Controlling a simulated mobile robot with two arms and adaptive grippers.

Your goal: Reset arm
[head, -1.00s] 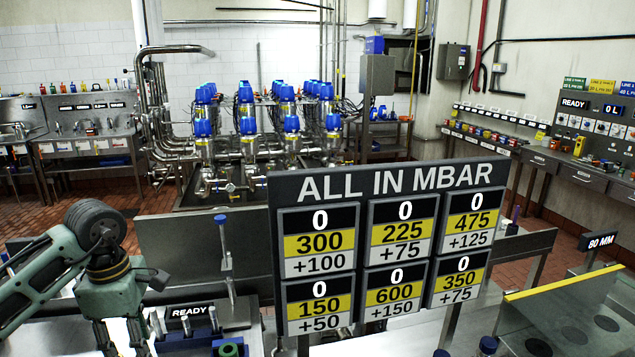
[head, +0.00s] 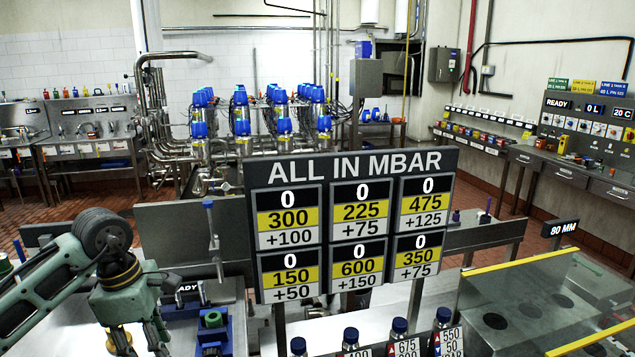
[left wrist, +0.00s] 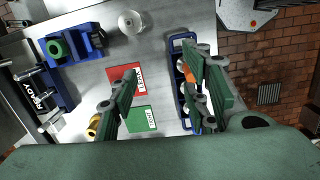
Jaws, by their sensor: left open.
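My left arm comes in from the left in the head view, bent at a dark round joint. Its green left gripper (head: 140,345) hangs downward at the bottom edge, with its tips cut off. In the left wrist view the gripper (left wrist: 160,95) has its two fingers well apart and nothing between them. Below it lie a red card (left wrist: 128,76) and a green card (left wrist: 141,119) on a steel bench (left wrist: 105,40). My right gripper is in neither view.
A blue rack (left wrist: 177,45) stands beside one finger, and a blue fixture with a green ring (left wrist: 57,46) is at upper left. A pressure board (head: 350,165) rises right of the arm. Several labelled bottles (head: 399,327) stand below it.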

